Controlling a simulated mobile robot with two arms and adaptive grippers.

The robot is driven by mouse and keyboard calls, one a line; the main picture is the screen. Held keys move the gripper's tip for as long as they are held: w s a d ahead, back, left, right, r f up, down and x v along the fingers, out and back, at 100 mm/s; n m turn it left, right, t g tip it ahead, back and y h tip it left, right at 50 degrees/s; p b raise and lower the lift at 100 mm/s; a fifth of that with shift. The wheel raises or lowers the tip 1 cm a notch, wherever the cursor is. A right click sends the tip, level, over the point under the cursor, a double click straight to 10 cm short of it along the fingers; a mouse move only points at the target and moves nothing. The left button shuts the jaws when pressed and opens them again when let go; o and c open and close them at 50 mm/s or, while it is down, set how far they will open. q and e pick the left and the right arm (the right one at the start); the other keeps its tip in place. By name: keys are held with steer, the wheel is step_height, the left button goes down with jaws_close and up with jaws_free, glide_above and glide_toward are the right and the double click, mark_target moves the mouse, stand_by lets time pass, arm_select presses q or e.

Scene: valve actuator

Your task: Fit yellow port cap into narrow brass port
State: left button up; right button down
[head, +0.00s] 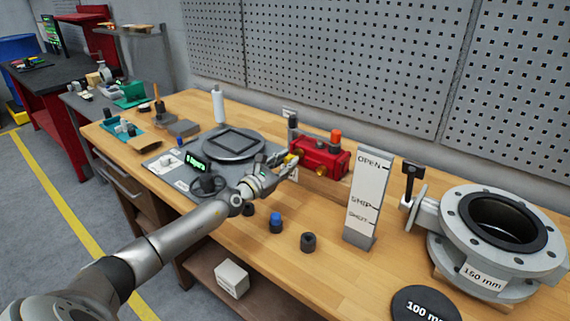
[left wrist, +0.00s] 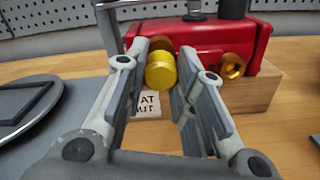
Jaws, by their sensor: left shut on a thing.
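The red actuator (head: 325,152) sits on a wooden block on the bench, and its red body (left wrist: 195,42) fills the top of the left wrist view. My left gripper (head: 286,162) is at its left end. In the left wrist view my left gripper (left wrist: 160,82) is shut on the yellow port cap (left wrist: 161,72). The cap faces one brass port (left wrist: 162,45), which shows only as a rim behind it. I cannot tell whether the cap touches or enters that port. Another brass port (left wrist: 232,66) to the right is uncovered. My right gripper is not in view.
A sign stand (head: 366,200) and a large flanged valve (head: 500,235) stand to the right. A blue-topped dark piece (head: 276,223) and a black piece (head: 308,242) stand in front. A round grey plate (head: 234,145) lies left. Pegboard (head: 330,70) rises behind.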

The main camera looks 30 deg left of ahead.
arm_select(q)
steer(key=shift+w+d+b, duration=0.1)
steer(key=shift+w+b, duration=0.4)
steer(key=shift+w, duration=0.6)
steer(key=o, duration=0.8)
steer(key=shift+o, duration=0.2)
steer(key=shift+s, duration=0.1)
steer(key=shift+s+r, duration=0.1)
steer(key=shift+s, duration=0.4)
steer(key=s, duration=1)
steer(key=shift+s+a, duration=0.4)
steer(key=shift+a, duration=0.05)
